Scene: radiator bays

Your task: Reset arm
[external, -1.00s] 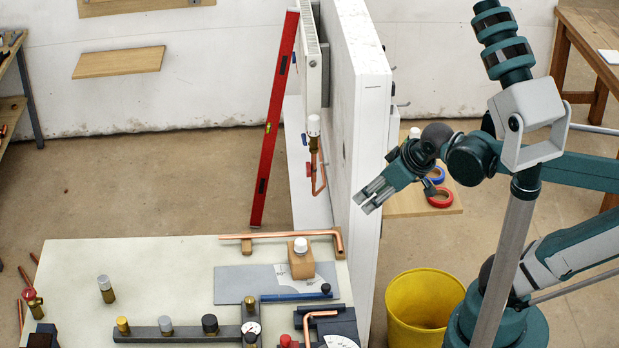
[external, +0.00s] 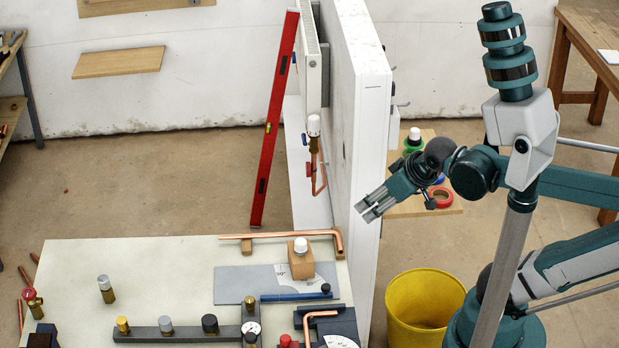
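My gripper (external: 369,207) hangs in the air right of the white partition panel (external: 362,120), its fingers pointing down and left toward the panel's edge. A narrow gap shows between the two grey fingers, with nothing visible between them. From this distance I cannot tell how far the fingers are apart. My arm reaches in from the right and is clear of the workbench.
A yellow bucket (external: 425,312) stands below my gripper. Tape rolls, one red (external: 441,197), lie on a wooden board behind it. The workbench (external: 130,265) at lower left holds copper pipe (external: 285,236), valves and fittings. A red level (external: 272,125) leans by the radiator (external: 310,60).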

